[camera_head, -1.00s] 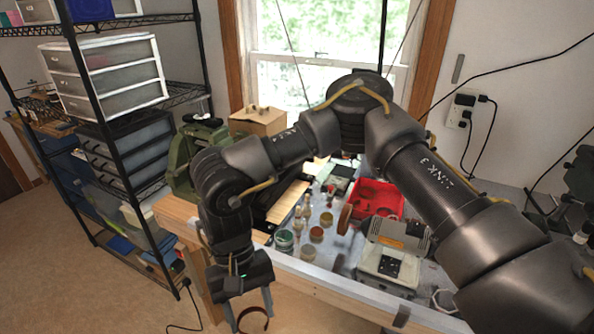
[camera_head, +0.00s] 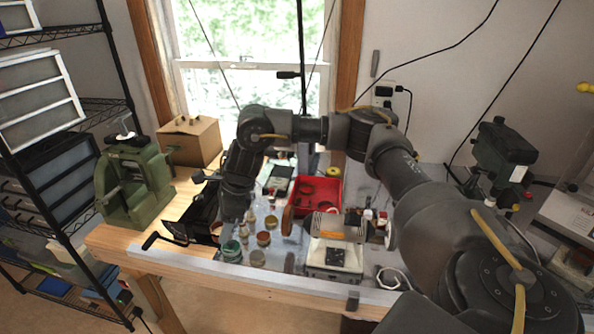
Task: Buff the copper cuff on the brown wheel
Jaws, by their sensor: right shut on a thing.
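The brown wheel (camera_head: 287,220) stands upright on the left side of the bench polisher (camera_head: 331,256), a pale grey machine with a dark panel. My right gripper (camera_head: 236,208) hangs over the bench to the left of the brown wheel, apart from it. The right gripper is shut on the copper cuff, which showed as a thin copper ring in the earlier view. The cuff is now hidden or too small to tell behind the gripper. My left gripper is not in view.
Small jars (camera_head: 257,258) stand between gripper and polisher. A red tray (camera_head: 328,186) lies behind the polisher. A green machine (camera_head: 136,187) and a cardboard box (camera_head: 189,141) stand at the left. A pale wheel (camera_head: 391,235) is on the polisher's right side.

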